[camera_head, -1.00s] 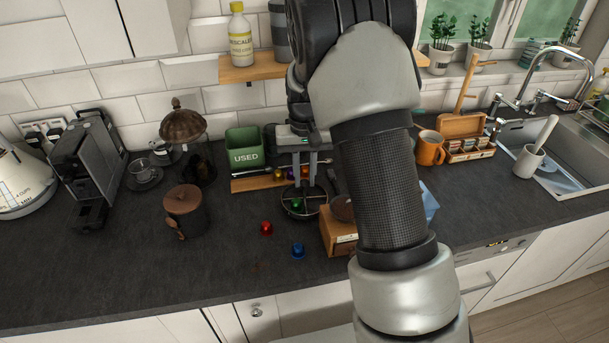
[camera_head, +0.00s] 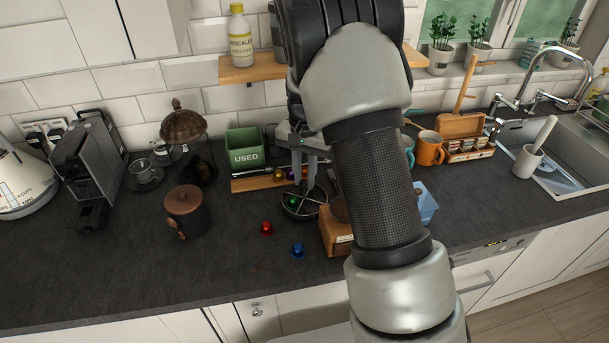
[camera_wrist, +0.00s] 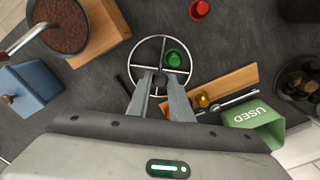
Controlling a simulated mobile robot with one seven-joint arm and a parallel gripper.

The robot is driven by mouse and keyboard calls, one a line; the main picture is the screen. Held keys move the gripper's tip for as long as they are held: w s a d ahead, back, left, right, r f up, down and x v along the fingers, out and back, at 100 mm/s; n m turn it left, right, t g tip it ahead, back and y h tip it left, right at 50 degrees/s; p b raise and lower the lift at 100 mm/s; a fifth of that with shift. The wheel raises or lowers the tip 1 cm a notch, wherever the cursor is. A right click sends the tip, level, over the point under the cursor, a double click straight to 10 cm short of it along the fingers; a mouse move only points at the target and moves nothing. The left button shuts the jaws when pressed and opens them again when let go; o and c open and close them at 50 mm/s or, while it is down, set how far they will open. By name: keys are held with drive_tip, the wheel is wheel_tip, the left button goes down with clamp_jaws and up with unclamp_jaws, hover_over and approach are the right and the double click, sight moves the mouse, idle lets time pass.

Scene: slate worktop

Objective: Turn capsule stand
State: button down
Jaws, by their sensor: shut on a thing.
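The capsule stand (camera_wrist: 163,37) is a low round wire ring with crossing spokes, lying flat on the dark worktop. It also shows in the head view (camera_head: 303,219). A green capsule (camera_wrist: 174,58) sits in one of its sections, in the upper right in the wrist view. My gripper (camera_wrist: 162,74) points down at the stand's middle and is shut on its centre part, which the fingers mostly hide. In the head view my gripper (camera_head: 305,182) stands over the stand's far side.
A red capsule (camera_head: 266,228) and a blue capsule (camera_head: 298,250) lie in front. A wooden strip (camera_head: 250,185) with capsules and a green USED bin (camera_head: 246,150) are behind. The front-left worktop is clear.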

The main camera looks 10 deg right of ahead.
drive_tip(key=shift+w+r+m, duration=0.1)
drive_tip(key=shift+m, duration=0.9)
drive_tip(key=c, duration=1.6)
unclamp_jaws()
wheel_tip(320, 180, up, 17)
drive_tip(key=shift+r, duration=0.2)
